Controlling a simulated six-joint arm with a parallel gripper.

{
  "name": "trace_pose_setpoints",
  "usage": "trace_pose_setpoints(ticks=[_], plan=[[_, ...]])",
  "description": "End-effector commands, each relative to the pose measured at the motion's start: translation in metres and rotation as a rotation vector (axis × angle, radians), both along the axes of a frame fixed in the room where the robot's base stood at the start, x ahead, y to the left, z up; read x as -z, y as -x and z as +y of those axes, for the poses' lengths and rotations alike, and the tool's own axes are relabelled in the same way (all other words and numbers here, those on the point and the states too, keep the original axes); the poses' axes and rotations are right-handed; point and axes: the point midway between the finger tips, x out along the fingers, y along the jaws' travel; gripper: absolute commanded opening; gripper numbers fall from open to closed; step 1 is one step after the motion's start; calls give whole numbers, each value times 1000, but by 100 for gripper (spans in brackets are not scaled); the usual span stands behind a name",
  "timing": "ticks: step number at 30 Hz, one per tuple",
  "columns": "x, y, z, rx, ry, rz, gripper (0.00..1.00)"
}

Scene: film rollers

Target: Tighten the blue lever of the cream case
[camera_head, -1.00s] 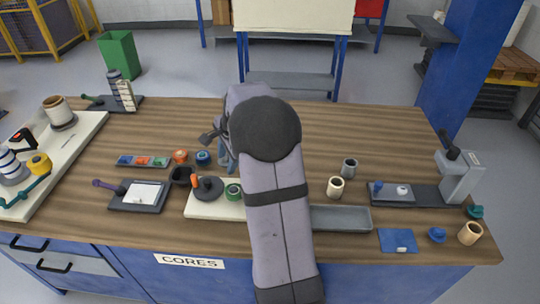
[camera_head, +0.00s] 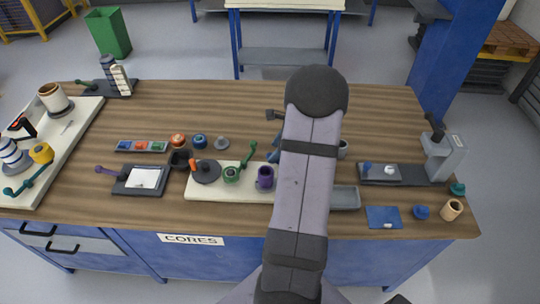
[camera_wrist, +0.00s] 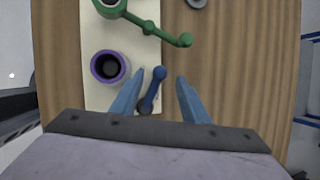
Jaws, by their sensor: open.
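The cream case (camera_head: 225,193) lies flat near the front middle of the table; my arm covers its right end. In the wrist view, the blue lever (camera_wrist: 152,88) lies at the right edge of the cream case (camera_wrist: 100,33), its dark end nearest my palm. A purple roller (camera_wrist: 110,67) stands left of the lever. A green lever (camera_wrist: 165,32) reaches right from the far side of the case. My gripper (camera_wrist: 161,78) is open, with its blue fingers on either side of the blue lever and no visible grip on it. In the head view the blue lever is hidden by my arm.
A green roller (camera_head: 232,174) and a dark round knob (camera_head: 206,171) sit on the case. A grey tray (camera_head: 345,198) lies to its right, partly behind my arm. A black plate with a white card (camera_head: 143,178) is left.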

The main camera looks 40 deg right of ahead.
Motion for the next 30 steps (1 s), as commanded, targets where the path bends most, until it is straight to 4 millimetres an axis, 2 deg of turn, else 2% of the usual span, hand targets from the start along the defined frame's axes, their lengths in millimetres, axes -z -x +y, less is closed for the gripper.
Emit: trace_pose_setpoints(ticks=[6, 12, 25, 26, 30], plan=[[26, -12, 4, -2, -2, 2, 41], [43, -20, 5, -3, -1, 1, 41], [51, -23, 5, 0, 2, 0, 41], [51, -23, 5, 0, 2, 0, 37], [50, -23, 5, -1, 1, 1, 3]])
